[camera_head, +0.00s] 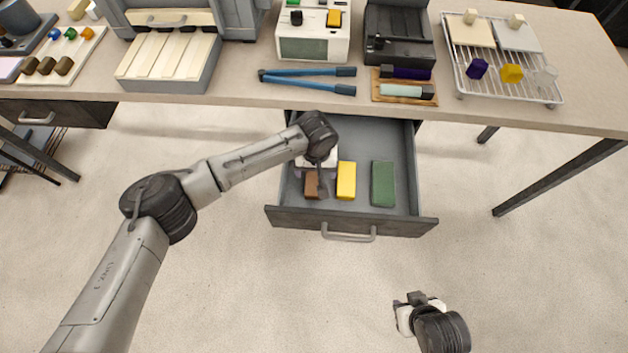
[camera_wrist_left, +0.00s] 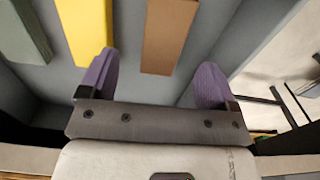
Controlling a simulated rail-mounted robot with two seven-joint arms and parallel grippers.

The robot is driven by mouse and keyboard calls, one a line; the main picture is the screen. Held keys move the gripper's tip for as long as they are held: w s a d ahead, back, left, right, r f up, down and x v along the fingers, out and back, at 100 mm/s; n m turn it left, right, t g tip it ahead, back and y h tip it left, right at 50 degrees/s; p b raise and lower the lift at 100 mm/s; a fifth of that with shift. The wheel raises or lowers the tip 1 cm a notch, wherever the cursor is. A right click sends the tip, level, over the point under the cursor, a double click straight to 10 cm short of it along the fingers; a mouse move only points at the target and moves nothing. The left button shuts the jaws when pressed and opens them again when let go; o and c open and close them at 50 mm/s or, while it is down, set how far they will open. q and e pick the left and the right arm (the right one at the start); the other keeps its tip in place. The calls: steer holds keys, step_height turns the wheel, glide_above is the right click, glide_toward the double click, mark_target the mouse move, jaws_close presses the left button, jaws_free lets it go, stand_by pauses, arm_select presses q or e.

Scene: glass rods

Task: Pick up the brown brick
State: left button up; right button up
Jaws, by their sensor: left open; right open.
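The brown brick (camera_head: 311,184) lies in the open drawer (camera_head: 400,220), at the left of the bricks, partly hidden by my left gripper. In the left wrist view the brown brick (camera_wrist_left: 169,35) lies ahead, between the lines of the two purple fingers. My left gripper (camera_head: 318,178) is over the drawer, open and empty; it also shows in the left wrist view (camera_wrist_left: 158,70). I cannot tell its exact height above the brick. My right gripper (camera_head: 408,302) is open and empty, over the floor right of and in front of the drawer.
A yellow brick (camera_head: 346,181) lies close to the right of the brown one, and a green brick (camera_head: 383,184) further right. The drawer walls bound the space. The table (camera_head: 230,98) above holds several tools, a rack (camera_head: 500,62) and boxes.

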mark_target(314, 179)
arm_select(q)
steer(key=shift+f, duration=0.45)
steer(key=f, duration=0.1)
steer(key=f+b, duration=0.1)
steer(key=f, duration=0.1)
steer(key=shift+w+a+f+b, duration=0.1)
steer(key=shift+a+f+b, duration=0.2)
steer(key=shift+f, duration=0.85)
steer(key=shift+c, duration=0.2)
steer(key=c, duration=1.1)
